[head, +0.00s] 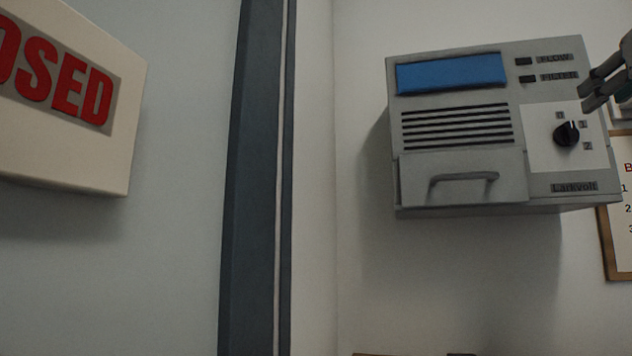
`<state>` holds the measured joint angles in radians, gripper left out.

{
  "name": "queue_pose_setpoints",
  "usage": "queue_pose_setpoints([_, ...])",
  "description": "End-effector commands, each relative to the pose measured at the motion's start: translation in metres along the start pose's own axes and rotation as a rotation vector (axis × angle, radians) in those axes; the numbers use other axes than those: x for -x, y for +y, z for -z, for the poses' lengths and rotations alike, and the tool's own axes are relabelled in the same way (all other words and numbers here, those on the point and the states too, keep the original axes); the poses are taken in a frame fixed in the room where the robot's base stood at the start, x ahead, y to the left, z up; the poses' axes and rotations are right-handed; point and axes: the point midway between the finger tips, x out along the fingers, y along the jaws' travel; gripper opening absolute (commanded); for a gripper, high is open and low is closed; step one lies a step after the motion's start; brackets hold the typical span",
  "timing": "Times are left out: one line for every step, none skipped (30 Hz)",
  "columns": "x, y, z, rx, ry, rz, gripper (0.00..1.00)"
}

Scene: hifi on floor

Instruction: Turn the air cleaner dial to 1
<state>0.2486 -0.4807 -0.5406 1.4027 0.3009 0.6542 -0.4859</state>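The air cleaner (460,130) is a grey box on the wall, with a blue panel at its top left, dark slats and a handled drawer front. Its dial (565,134) is a black knob on a white plate at the right, with small marks above and to the right of it. A light pointer line on the knob seems to point up and slightly right; the marks are too small to read surely. My gripper (586,98) is at the right edge, just above and right of the dial and apart from it. Its two dark fingers are parted with nothing between them.
A framed list (617,240) hangs at the far right, partly cut off. A dark vertical post (255,180) stands left of the air cleaner. A cream sign with red letters (75,150) is at the far left. The wall below the air cleaner is clear.

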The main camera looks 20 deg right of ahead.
Motion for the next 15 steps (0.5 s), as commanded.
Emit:
queue_pose_setpoints([-0.013, -0.001, -0.001, 0.001, -0.005, 0.002, 0.32])
queue_pose_setpoints([-0.018, -0.001, -0.001, 0.001, -0.004, 0.001, 0.32])
queue_pose_setpoints([-0.026, -0.001, 0.0, 0.001, -0.004, 0.001, 0.32])
queue_pose_setpoints([-0.032, -0.001, 0.0, 0.0, -0.003, 0.002, 0.32])
queue_pose_setpoints([-0.038, -0.001, 0.0, 0.001, -0.004, 0.002, 0.32])
queue_pose_setpoints([-0.046, -0.002, -0.001, 0.001, -0.005, 0.002, 0.32])
queue_pose_setpoints([-0.052, -0.002, -0.001, 0.0, -0.004, 0.002, 0.32])
queue_pose_setpoints([-0.057, -0.001, -0.001, 0.0, -0.004, 0.002, 0.32])
queue_pose_setpoints([-0.064, -0.001, 0.0, 0.001, -0.003, 0.002, 0.32])
queue_pose_setpoints([-0.069, -0.001, 0.0, 0.001, -0.003, 0.002, 0.32])
queue_pose_setpoints([-0.074, -0.002, -0.001, 0.001, -0.004, 0.002, 0.32])
queue_pose_setpoints([-0.079, -0.002, -0.001, 0.0, -0.004, 0.002, 0.32])
queue_pose_setpoints([-0.083, -0.001, -0.001, -0.001, -0.004, 0.002, 0.32])
queue_pose_setpoints([-0.087, -0.001, -0.001, 0.0, -0.004, 0.002, 0.32])
queue_pose_setpoints([-0.09, -0.001, 0.0, 0.0, -0.002, 0.002, 0.32])
